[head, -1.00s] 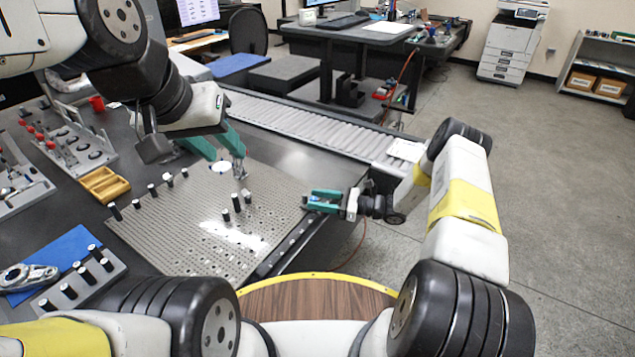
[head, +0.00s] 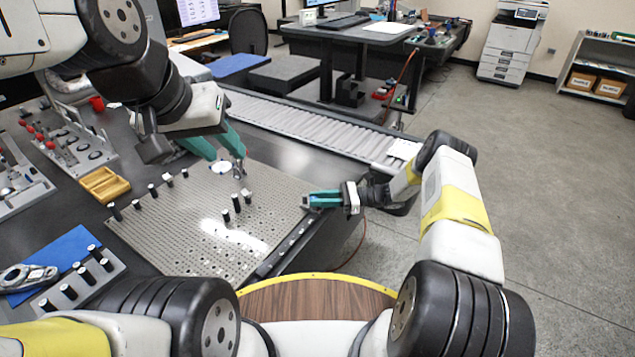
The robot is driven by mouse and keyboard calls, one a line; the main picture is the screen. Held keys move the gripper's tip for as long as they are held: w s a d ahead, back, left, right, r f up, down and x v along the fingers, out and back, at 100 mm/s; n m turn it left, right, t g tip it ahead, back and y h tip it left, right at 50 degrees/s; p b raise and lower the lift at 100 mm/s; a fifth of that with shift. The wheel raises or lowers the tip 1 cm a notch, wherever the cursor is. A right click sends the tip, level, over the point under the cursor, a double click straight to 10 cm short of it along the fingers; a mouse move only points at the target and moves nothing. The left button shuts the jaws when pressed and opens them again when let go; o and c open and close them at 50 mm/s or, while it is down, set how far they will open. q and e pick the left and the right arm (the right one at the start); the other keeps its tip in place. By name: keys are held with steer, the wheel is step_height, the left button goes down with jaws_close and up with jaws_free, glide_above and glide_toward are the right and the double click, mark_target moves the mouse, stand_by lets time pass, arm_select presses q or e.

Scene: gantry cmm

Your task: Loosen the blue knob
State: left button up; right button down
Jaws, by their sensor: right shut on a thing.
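The perforated grey metal plate (head: 165,235) lies on the dark table and carries several black cylindrical posts. My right gripper (head: 309,202) is at the plate's right edge, its teal fingers pointing left. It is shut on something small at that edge. I cannot make out a blue knob; whatever is between the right fingers is hidden by them. My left gripper (head: 226,158) is above the far part of the plate with its teal fingers spread apart. A small metallic piece (head: 239,172) shows just below its fingertips.
A wooden tray (head: 104,185) and fixtures with red knobs (head: 40,138) stand at the left. A blue mat (head: 58,256) and a rack of black posts (head: 75,285) are at the near left. A roller conveyor (head: 300,125) runs behind the table.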

stand_by(0.3)
steer(key=c, duration=1.2)
jaws_free()
steer(key=d, duration=0.8)
steer(key=shift+w, duration=0.2)
